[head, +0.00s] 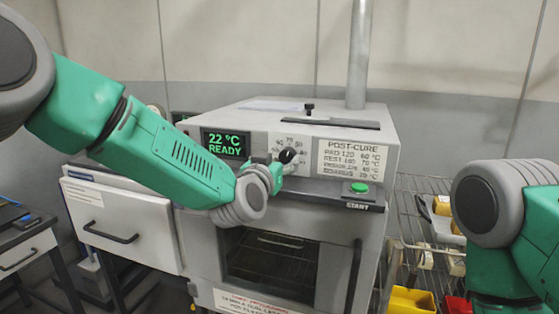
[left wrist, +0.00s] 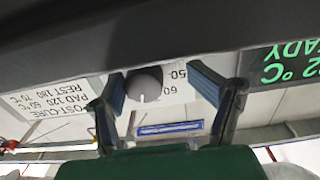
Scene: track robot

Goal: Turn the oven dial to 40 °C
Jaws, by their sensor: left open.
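The oven (head: 300,225) has a dark round dial (head: 287,155) on its front panel, with a ring of printed numbers. The display (head: 226,144) reads 22 °C READY. My left gripper (head: 281,169) is at the dial, partly hidden by its own wrist. In the left wrist view its blue fingers (left wrist: 160,92) are spread, one on each side of the dial, with gaps visible. My right arm shows at the right; its gripper is out of view.
A green START button (head: 359,187) sits on a ledge right of the dial, below a POST-CURE chart (head: 352,158). A wire rack (head: 425,215) with yellow (head: 412,300) and red bins stands at the right. A drawer cabinet (head: 120,225) is at the left.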

